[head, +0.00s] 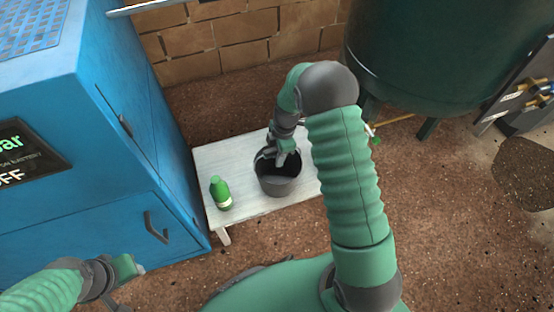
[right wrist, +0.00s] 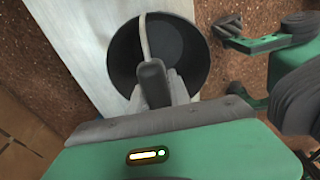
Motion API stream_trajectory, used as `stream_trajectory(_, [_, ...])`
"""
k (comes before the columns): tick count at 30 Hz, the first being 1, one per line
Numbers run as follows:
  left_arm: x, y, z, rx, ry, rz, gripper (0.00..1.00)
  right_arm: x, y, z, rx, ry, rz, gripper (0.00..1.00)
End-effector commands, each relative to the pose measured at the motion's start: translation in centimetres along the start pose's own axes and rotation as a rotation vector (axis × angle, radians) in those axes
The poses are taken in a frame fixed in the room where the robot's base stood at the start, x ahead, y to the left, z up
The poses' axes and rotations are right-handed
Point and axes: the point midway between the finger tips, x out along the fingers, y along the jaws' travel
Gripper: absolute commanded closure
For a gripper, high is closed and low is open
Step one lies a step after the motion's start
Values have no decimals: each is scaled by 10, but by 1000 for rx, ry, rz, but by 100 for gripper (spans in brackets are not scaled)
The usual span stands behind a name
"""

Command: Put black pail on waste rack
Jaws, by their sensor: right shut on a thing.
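The black pail (head: 277,184) stands upright on a low white table (head: 232,153). In the right wrist view the pail (right wrist: 190,60) is seen from above, with a pale handle bar (right wrist: 144,38) and a dark grip (right wrist: 152,82) across its opening. My right gripper (head: 281,154) reaches down to the pail's top and is shut on the handle's grip; its fingertips (right wrist: 166,88) are partly hidden by it. My left gripper (head: 128,268) is at the lower left, empty, away from the pail; its jaw gap is unclear. I cannot identify a waste rack.
A green bottle (head: 220,193) stands on the table left of the pail. A big blue cabinet (head: 120,130) is at left. A dark green tank (head: 430,50) on legs stands at the back right. A brick wall (head: 235,40) is behind. Brown floor lies open at right.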

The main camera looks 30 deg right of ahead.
Motion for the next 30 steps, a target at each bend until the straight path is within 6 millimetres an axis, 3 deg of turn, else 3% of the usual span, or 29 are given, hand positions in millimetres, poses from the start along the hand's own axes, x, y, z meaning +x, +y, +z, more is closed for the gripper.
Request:
stream_trajectory(8, [0, 0, 0, 0, 0, 0, 64, 1, 0, 0, 0, 0, 2, 100])
stream_trajectory(9, [0, 0, 0, 0, 0, 0, 64, 2, 0, 0, 0, 0, 0, 75])
stream_trajectory(14, [0, 0, 0, 0, 0, 0, 64, 1, 0, 0, 0, 0, 1, 55])
stream_trajectory(23, [-1, 0, 0, 0, 0, 0, 64, 0, 0, 0, 0, 0, 1, 55])
stream_trajectory(26, [-8, 0, -2, 0, 0, 0, 64, -13, 1, -1, 1, 0, 3, 55])
stream_trajectory(30, [-27, 0, -6, 0, 0, 0, 64, -49, 1, -1, 1, 0, 5, 55])
